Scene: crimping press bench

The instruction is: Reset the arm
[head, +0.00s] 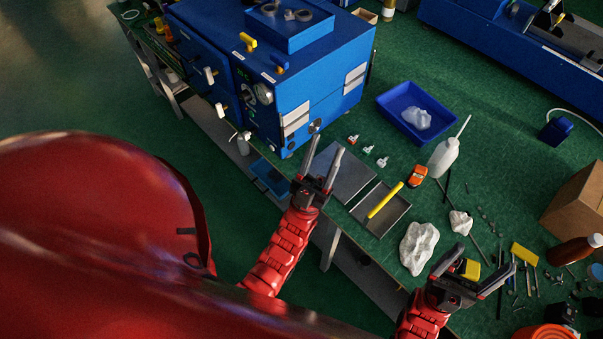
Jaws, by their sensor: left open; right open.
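My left gripper (326,169) is open and empty. Its fingers point up over the bench's front edge, in front of a grey metal plate (352,178). My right gripper (484,266) is open at the lower right, with its fingers spread over the front of the bench. A small yellow-topped block (469,268) shows between its fingers; I cannot tell whether it touches them. The blue crimping press (290,75) stands on the green bench beyond my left gripper.
A grey tray (394,219) with a yellow-handled tool (385,200) lies between the grippers. Crumpled white cloth (418,247) lies left of my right gripper. A blue bin (396,116), a white bottle (443,156), a cardboard box (577,205) and scattered small tools crowd the right side.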

